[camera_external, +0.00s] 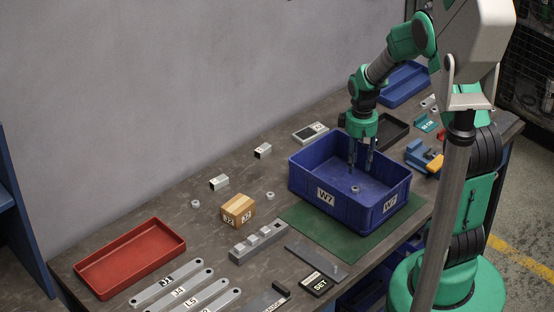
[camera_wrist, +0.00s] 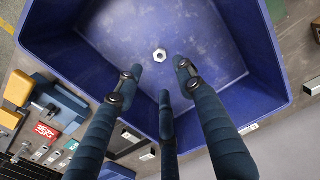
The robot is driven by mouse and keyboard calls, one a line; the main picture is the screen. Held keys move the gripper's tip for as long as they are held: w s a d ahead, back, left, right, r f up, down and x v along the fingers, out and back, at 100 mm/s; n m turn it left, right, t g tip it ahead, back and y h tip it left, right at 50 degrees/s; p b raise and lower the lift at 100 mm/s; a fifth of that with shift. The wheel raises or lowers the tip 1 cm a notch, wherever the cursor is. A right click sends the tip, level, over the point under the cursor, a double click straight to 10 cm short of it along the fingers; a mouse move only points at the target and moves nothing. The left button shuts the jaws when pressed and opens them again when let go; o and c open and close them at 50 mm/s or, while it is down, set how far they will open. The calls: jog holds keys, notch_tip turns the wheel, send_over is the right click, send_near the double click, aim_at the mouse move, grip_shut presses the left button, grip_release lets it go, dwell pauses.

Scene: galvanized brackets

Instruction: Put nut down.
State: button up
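A nut (camera_external: 355,189) lies on the floor of the blue bin marked W7 (camera_external: 310,182). In the wrist view, the same silvery nut (camera_wrist: 160,55) lies flat on the bin floor, with nothing touching it. My gripper (camera_external: 360,172) is inside the bin's opening, pointing down, above the nut. In the wrist view, my gripper's (camera_wrist: 160,75) three dark fingers are spread apart with nothing between them. The nut is fully visible just beyond the fingertips.
The bin stands on a green mat (camera_external: 335,238). A cardboard box (camera_external: 238,210), a grey slotted block (camera_external: 258,243) and a red tray (camera_external: 130,257) are to its left. A black tray (camera_external: 388,133) and a blue-yellow tool (camera_external: 424,156) stand close behind and right. The bin's walls surround my fingers.

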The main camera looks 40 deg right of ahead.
jog(key=shift+r, duration=1.45)
jog(key=shift+r, duration=0.1)
jog(key=s+a+r+t, duration=0.1)
jog(key=s+a+r, duration=0.2)
jog(key=a+r, duration=0.5)
jog(key=s+a+r+t, duration=0.15)
jog(key=a+r, duration=0.35)
jog(key=r, duration=0.6)
jog(key=s+a+r+t, duration=0.1)
jog(key=s+a+r, duration=0.4)
jog(key=s, duration=0.3)
jog(key=s+a+r+t, duration=0.2)
jog(key=s+a+r, duration=0.3)
jog(key=s, duration=0.3)
jog(key=shift+s+a, duration=0.4)
jog(key=shift+a, duration=0.05)
